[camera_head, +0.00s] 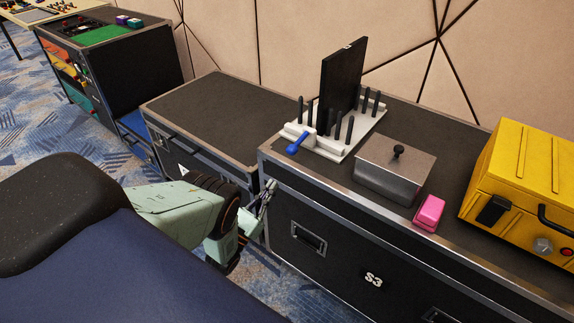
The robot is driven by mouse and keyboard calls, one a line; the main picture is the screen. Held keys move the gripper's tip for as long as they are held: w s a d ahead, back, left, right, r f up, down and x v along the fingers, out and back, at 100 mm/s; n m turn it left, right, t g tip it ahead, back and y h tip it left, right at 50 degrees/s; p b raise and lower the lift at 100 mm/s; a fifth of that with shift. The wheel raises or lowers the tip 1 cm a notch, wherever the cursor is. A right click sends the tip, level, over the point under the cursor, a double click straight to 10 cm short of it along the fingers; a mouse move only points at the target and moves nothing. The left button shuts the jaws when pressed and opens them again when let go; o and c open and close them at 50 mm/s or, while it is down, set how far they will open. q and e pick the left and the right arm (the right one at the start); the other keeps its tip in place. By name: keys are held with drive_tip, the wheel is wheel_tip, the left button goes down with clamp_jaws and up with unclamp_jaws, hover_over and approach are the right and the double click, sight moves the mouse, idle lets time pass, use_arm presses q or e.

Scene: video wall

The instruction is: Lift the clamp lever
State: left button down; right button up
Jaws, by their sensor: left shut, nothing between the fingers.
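The blue clamp lever (298,144) is at the front left of a white fixture (325,147) on top of the black case marked S3. It slants down toward the case's front left edge. A black panel (342,75) stands upright in the fixture between several black posts. My left gripper (268,188) is shut and empty. It is beside the front left corner of the case, below and left of the lever, apart from it. My right gripper is not in view.
A metal box with a black knob (396,171), a pink block (429,213) and a yellow case (522,195) stand right of the fixture. A lower black case (225,115) is at left, its top clear. A patterned wall is behind.

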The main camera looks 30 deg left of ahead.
sight(287, 164)
use_arm(q)
drive_tip(key=b+x, duration=0.5)
drive_tip(key=x, duration=0.1)
drive_tip(key=shift+w+d+f+b, duration=0.1)
drive_tip(key=shift+b, duration=0.25)
drive_tip(key=shift+x, duration=1.3)
